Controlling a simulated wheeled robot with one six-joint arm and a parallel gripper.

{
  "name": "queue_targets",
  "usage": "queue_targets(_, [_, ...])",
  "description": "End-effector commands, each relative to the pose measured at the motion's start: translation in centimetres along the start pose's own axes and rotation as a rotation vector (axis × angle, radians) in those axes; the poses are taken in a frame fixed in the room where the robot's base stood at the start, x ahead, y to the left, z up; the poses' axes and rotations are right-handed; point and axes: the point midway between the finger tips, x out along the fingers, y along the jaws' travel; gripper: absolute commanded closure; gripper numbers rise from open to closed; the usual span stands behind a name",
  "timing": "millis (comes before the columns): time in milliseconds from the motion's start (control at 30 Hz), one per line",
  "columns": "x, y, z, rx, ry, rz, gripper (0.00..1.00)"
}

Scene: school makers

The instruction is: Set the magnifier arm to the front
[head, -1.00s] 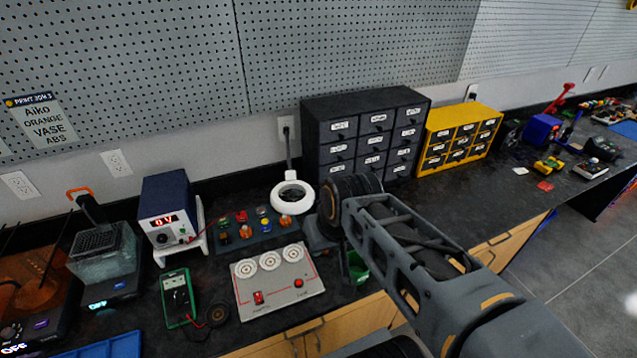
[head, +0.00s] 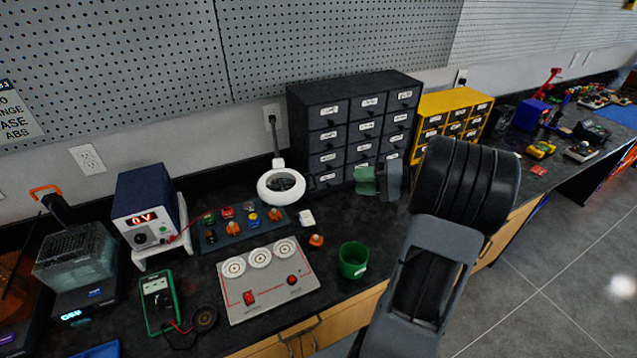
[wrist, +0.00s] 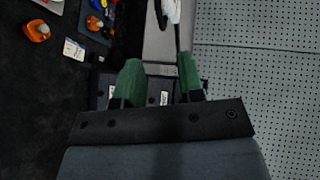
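The magnifier (head: 281,187) is a white ring lamp on a thin arm. It stands at the back of the bench in front of the pegboard, left of the dark drawer cabinet. In the wrist view only part of its white head (wrist: 172,10) and thin arm show at the top edge. My gripper (head: 366,181) is in front of the dark drawer cabinet, to the right of the magnifier and apart from it. In the wrist view its two green fingers (wrist: 160,78) are spread with a gap between them and nothing held.
The dark drawer cabinet (head: 325,110) stands behind my gripper, with a yellow cabinet (head: 437,112) to its right. A green cup (head: 353,260), a grey panel with dials (head: 262,290) and a power supply (head: 150,205) stand on the bench. A small orange-topped part (head: 316,240) lies near the cup.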

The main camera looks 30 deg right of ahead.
Motion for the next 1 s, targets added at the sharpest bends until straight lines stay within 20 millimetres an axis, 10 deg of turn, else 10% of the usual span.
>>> queue_targets(500, [9.4,-0.2,0.2,0.004,-0.007,0.003,0.65])
queue_targets(1000, [11.7,0.0,0.1,0.003,-0.003,0.004,0.65])
